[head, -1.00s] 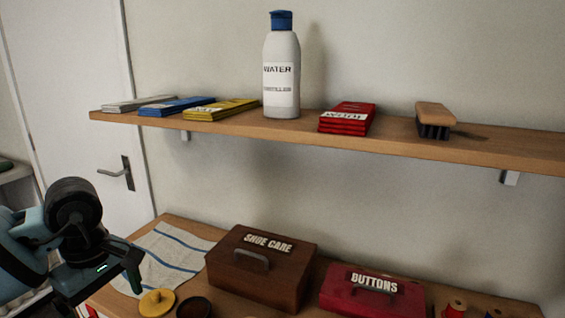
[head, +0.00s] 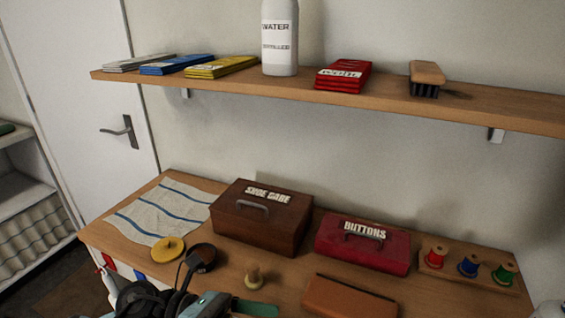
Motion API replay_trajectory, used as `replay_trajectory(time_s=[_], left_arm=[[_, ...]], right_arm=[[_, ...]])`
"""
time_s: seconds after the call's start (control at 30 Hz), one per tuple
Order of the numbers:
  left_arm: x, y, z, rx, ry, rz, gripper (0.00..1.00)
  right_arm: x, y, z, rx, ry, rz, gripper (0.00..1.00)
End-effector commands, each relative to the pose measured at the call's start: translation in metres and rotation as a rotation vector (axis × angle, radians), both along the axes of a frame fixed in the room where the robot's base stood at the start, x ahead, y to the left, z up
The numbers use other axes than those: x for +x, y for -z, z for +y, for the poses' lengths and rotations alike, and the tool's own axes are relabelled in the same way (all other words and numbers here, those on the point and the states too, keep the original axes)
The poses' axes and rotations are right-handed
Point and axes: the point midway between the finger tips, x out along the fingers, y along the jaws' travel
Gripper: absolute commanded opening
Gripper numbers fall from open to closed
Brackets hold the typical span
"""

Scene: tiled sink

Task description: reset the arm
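My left arm shows at the bottom edge of the head view, low over the front of the table. Its gripper (head: 232,306) is cut off by the frame edge, so I cannot tell whether it is open or shut. A small wooden knob-like piece (head: 254,279) stands on the table just beyond it. My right gripper is not in view.
The table holds a striped cloth (head: 158,211), yellow lid (head: 168,249), dark round tin (head: 202,258), shoe care box (head: 262,221), red buttons box (head: 362,247), brown case (head: 350,298) and spool rack (head: 470,274). The shelf (head: 300,90) above holds a water bottle (head: 280,45), packets and a brush (head: 426,78).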

Motion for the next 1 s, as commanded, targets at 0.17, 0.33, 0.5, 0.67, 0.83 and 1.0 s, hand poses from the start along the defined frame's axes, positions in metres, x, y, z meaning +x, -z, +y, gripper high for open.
replay_trajectory(time_s=[0.17,0.33,0.5,0.67,0.83,1.0], left_arm=[[0.007,-0.003,0.0,-0.273,-0.219,0.424,0.95],[0.019,0.022,0.024,-0.508,-0.439,0.856,0.95],[0.016,0.078,0.062,-0.725,-0.669,1.306,0.95],[-0.016,0.15,0.101,-0.924,-0.901,1.727,0.95],[-0.084,0.227,0.135,-1.125,-1.151,2.142,0.95],[-0.152,0.274,0.153,-1.271,-1.342,2.419,0.95]], right_arm=[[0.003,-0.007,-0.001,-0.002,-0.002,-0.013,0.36],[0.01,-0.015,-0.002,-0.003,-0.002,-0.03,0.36],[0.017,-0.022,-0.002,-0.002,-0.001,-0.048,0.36],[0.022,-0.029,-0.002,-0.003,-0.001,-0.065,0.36],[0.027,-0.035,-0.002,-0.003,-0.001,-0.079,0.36],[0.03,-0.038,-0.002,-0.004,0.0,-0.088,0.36]])
